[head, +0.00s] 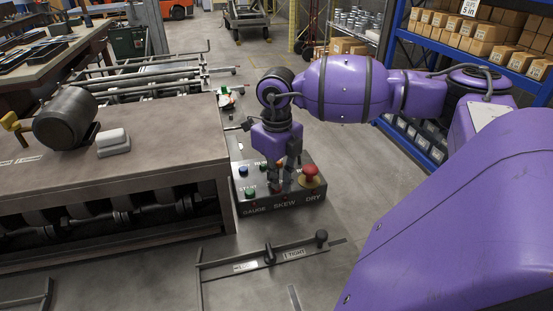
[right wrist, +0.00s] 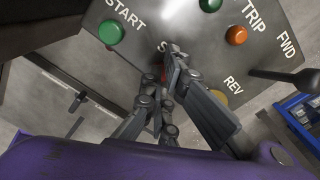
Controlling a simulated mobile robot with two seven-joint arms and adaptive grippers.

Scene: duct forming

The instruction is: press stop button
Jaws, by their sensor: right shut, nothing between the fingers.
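The control box (head: 290,203) stands on the floor by the bench, with GAUGE, SKEW and DRY on its front. My right gripper (head: 277,186) points down over its top, fingers shut and empty. In the right wrist view, the fingertips (right wrist: 168,62) lie over the panel beside a label beginning with S, the rest hidden. A sliver of red (right wrist: 163,73) shows by the fingers, probably the stop button, mostly covered. I cannot tell whether the fingers touch it. The green START button (right wrist: 111,32) is left of the fingertips. My left gripper is out of view.
A red mushroom knob (head: 311,171) on a yellow base stands right of the gripper. An orange-red button (right wrist: 236,35) sits by TRIP, and a yellow one (right wrist: 219,97) by REV. A blue button (head: 243,169) is at the left. The bench (head: 190,135) borders the box's left side.

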